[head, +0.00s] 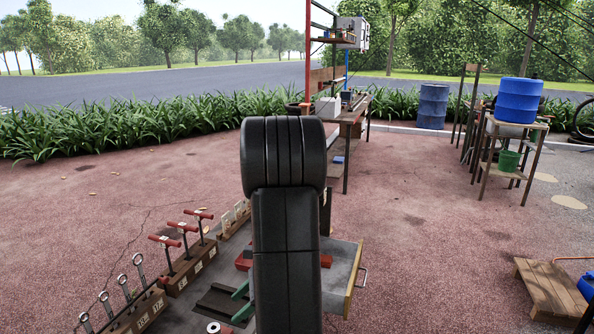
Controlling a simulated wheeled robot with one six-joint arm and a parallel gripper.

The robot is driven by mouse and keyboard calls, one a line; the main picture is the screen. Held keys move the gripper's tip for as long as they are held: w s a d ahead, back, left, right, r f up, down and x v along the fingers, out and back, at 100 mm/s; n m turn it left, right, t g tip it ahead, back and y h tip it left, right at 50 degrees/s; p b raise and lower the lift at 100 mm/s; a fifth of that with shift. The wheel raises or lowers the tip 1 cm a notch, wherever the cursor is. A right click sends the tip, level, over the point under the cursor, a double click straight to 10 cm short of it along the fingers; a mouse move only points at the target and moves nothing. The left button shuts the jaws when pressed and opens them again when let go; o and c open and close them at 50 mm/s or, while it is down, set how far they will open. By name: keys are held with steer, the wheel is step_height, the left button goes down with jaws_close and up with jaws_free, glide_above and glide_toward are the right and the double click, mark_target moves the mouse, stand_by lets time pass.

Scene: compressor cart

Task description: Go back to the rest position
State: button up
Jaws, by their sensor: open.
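My own black arm link (286,230) stands upright in the middle of the head view. My gripper is not visible; I cannot see its fingers or whether anything is between them. The compressor cart's grey top (335,283) shows on both sides of my arm, and its middle is hidden behind the arm. Red parts (326,261) and green parts (241,291) stick out from behind the arm over the cart.
Red T-handled tools (184,227) and ring-ended tools (122,280) stand upright in wooden blocks at left. A wooden drawer front (354,279) is at the cart's right. A workbench (350,115), blue drums (517,100) and a low pallet (548,287) stand beyond. Open reddish ground lies between.

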mark_target(212, 331)
steer(key=b+x, duration=0.1)
steer(key=x, duration=1)
step_height(212, 331, up, 4)
steer(key=shift+w+f+p, duration=0.1)
steer(key=shift+f+p, duration=0.05)
steer(key=shift+p, duration=1)
steer(key=shift+d+f+b, duration=0.1)
steer(key=shift+f+b, duration=0.1)
steer(key=shift+b, duration=0.4)
step_height(212, 331, up, 5)
steer(key=p, duration=0.3)
